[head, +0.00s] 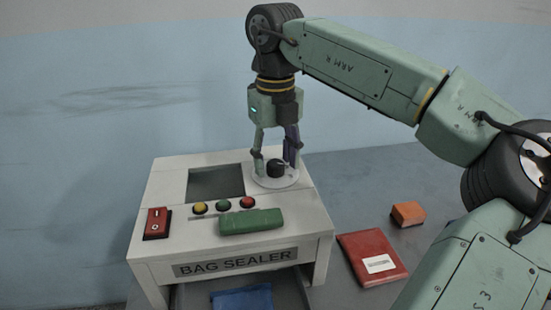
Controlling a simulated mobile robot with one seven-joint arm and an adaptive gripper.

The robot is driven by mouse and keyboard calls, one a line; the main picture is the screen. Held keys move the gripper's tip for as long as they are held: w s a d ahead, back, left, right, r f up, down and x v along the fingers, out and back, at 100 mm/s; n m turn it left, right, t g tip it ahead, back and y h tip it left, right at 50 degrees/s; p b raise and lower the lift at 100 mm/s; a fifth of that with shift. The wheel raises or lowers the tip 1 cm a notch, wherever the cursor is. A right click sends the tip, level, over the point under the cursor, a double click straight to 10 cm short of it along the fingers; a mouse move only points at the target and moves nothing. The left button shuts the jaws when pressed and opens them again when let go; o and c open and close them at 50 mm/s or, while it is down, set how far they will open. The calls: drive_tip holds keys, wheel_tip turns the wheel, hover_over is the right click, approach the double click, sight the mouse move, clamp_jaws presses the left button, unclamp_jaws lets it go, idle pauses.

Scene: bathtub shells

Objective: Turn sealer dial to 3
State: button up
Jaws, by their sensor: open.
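The bag sealer (160,198) is a cream box on legs with a label on its front. Its black dial (276,168) sits on a round pale plate (265,181) at the back right of the top. My gripper (276,165) points down over the dial, with its fingers apart, one at the left and one at the right of the knob. I cannot tell whether the fingers touch the knob. The dial's numbers and its setting are too small to read.
The sealer's top also has a red rocker switch (157,223), yellow (200,208), green (223,205) and red (247,202) buttons, a green handle (251,222) and a dark recess (216,183). A red packet (372,257) and orange block (408,214) lie right. A blue item (242,299) lies below.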

sight(275, 163)
wheel_tip(275, 163, up, 7)
drive_tip(key=shift+r, duration=0.1)
idle(0.5)
